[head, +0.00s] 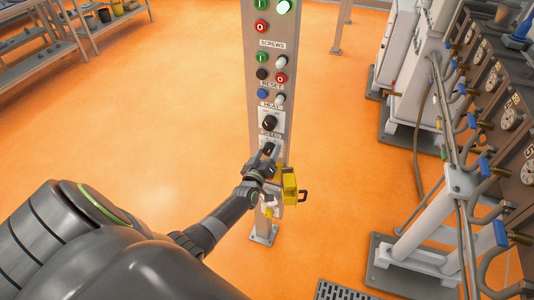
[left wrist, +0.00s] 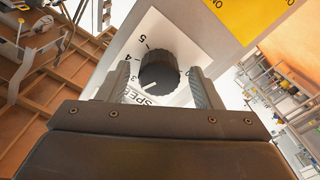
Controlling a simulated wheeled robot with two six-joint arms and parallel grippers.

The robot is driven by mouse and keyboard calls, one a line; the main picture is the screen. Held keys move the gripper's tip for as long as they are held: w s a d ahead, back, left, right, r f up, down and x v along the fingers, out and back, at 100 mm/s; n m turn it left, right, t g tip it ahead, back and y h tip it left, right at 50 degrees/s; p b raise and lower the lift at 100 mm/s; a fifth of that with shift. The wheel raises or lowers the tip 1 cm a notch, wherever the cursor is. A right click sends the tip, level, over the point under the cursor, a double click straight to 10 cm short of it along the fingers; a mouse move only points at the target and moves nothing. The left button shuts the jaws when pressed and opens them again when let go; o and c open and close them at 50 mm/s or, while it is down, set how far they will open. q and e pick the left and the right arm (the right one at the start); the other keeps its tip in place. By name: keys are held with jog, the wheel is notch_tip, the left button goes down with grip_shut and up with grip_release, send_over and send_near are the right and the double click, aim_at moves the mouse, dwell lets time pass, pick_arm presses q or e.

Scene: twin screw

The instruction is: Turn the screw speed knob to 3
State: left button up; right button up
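The screw speed knob (left wrist: 159,70) is black with a white pointer line, on a white numbered dial plate (left wrist: 185,33) in the left wrist view. The pointer slants to the lower left, close to a numeral that looks like 3; the exact reading is hard to tell. My left gripper (left wrist: 160,84) is open, with one finger on each side of the knob and visible gaps between. In the head view my left gripper (head: 267,160) is at the lower knob of the grey control post (head: 246,60) and partly hides it. My right gripper is not in view.
Above on the post are another black knob (head: 269,122) and several coloured buttons. A yellow box (head: 290,187) sits just below and right of my gripper. Machinery with pipes (head: 470,150) stands at the right. Orange floor (head: 150,130) is clear at the left.

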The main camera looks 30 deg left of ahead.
pick_arm(q)
jog(key=shift+s, duration=0.1)
jog(key=shift+s, duration=0.25)
jog(key=b+v, duration=0.1)
jog(key=v, duration=1.5)
jog(key=shift+s, duration=0.4)
jog(key=s+d+f+m+g+h+b, duration=0.1)
jog(key=s+f+m+g, duration=0.15)
jog(key=s+f, duration=0.45)
jog(key=s+d+f+m+g+h+b, duration=0.1)
jog(key=s+f+g, duration=0.15)
jog(key=f, duration=0.85)
jog(key=s+f+m+g+h+b, duration=0.1)
jog(key=s+f+m+g, duration=0.2)
jog(key=f, duration=0.7)
jog(key=s+f+g, duration=0.2)
jog(key=s+f, duration=0.2)
jog(key=s, duration=0.4)
jog(key=s+d+f+m+g, duration=0.1)
jog(key=s+f+g, duration=0.2)
jog(key=s, duration=0.5)
jog(key=s+f+m+g+b, duration=0.1)
jog(key=s+f+g, duration=0.2)
jog(key=s+f, duration=0.2)
jog(key=s, duration=0.3)
jog(key=shift+s+d+f, duration=0.2)
jog(key=shift+d+f, duration=0.1)
jog(key=shift+d, duration=0.05)
